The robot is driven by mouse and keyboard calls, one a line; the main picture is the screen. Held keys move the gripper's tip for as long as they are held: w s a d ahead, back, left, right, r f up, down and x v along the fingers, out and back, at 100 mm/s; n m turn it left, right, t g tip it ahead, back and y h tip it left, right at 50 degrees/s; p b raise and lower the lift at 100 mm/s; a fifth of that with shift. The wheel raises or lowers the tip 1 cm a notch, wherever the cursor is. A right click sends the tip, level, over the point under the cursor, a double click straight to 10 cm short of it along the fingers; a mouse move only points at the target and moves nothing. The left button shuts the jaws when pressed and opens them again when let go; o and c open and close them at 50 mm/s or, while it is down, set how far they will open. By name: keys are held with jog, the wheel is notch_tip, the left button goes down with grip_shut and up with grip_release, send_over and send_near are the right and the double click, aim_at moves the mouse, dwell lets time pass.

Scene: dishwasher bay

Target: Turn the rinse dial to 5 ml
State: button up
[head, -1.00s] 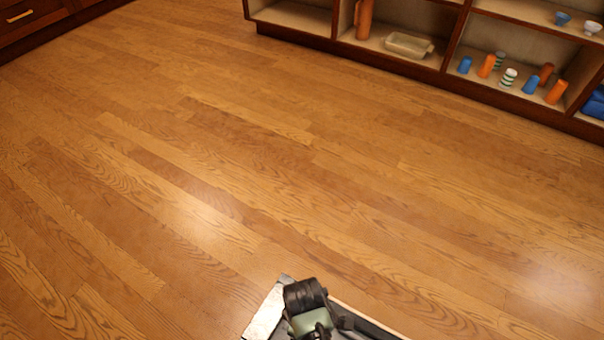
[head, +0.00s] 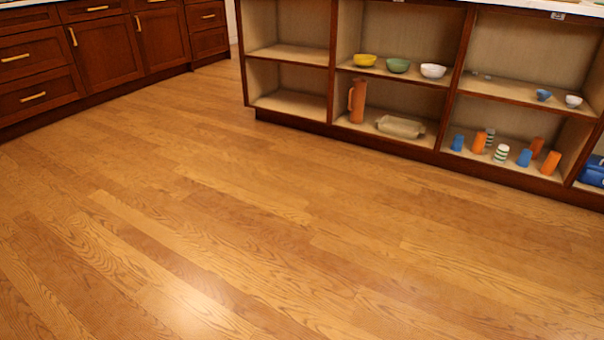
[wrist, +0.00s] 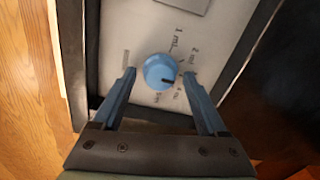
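In the wrist view a round blue dial (wrist: 157,67) sits on a pale panel (wrist: 135,25). A dark pointer mark on it faces right and slightly down. Printed labels circle its right side: "1 ml" at upper right, "2 ml" below that, and smaller, partly blurred marks at lower right and below. The right finger hides some of the scale. My gripper (wrist: 159,74) is open, one blue finger on each side of the dial. Small gaps show between the fingers and the dial. The dial and gripper are not in the head view.
The panel has a dark surround, with a black surface (wrist: 285,75) to the right. The head view shows open wooden floor (head: 250,240), a shelf unit (head: 330,131) holding bowls and cups at the back right, and dark red cabinets (head: 105,45) at the back left.

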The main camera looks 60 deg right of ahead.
grip_shut()
jog(key=shift+m+p, duration=0.3)
jog(key=shift+p, duration=0.05)
jog(key=m+p, duration=0.2)
jog(key=shift+r+p, duration=0.2)
jog(key=shift+p, duration=0.1)
jog(key=m+p, duration=0.3)
jog(key=m, duration=0.2)
jog(key=m+p, duration=0.1)
jog(key=m, duration=0.3)
jog(key=shift+f+p, duration=0.15)
jog(key=shift+p, duration=0.25)
jog(key=shift+m+p, duration=0.5)
jog(key=shift+m, duration=1.7)
jog(key=shift+f, duration=0.1)
